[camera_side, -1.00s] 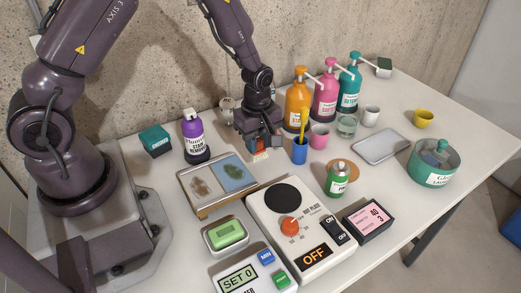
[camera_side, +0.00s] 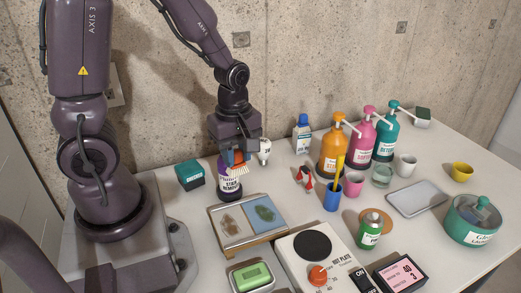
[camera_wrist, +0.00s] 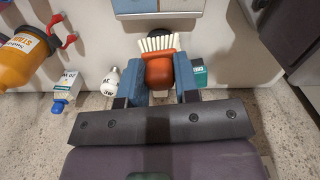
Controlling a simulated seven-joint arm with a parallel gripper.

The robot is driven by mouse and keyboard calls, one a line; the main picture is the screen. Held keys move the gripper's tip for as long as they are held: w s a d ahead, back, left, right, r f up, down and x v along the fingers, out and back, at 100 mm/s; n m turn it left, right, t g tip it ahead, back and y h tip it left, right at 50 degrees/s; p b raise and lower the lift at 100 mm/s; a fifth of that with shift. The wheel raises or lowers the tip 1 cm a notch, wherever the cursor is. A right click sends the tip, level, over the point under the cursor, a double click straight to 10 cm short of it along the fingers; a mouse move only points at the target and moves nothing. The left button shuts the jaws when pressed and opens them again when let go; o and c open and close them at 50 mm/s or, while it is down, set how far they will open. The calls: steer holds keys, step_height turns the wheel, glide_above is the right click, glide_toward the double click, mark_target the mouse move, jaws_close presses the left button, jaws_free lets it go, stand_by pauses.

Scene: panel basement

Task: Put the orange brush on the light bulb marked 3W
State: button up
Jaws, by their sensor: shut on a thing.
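My gripper (camera_side: 236,160) is shut on the orange brush (camera_wrist: 158,70), between its blue fingers (camera_wrist: 160,84). The brush has pale bristles (camera_wrist: 160,43) and shows as a small orange patch in the side view (camera_side: 237,156). The white light bulb (camera_side: 264,147) stands just right of my gripper, near the wall. In the wrist view the bulb (camera_wrist: 110,80) is left of the fingers, apart from the brush; its upside-down marking is hard to read.
A blue-capped bottle (camera_side: 303,135) and a red-and-white item (camera_side: 304,178) stand right of the bulb. Several pump bottles, including an orange one (camera_side: 333,150), are farther right. A teal box (camera_side: 189,174) is left; a two-panel board (camera_side: 268,244) lies in front.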

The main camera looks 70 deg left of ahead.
steer(key=w+a+r, duration=0.2)
steer(key=a+r, duration=0.5)
steer(key=a, duration=0.3)
steer(key=m, duration=0.2)
glide_above(263, 141)
step_height(263, 141, down, 9)
steer(key=shift+f, duration=0.15)
steer(key=shift+w+f, duration=0.1)
steer(key=shift+f, duration=1.55)
steer(key=shift+f, duration=0.1)
steer(key=o, duration=0.9)
steer(key=shift+o, duration=0.2)
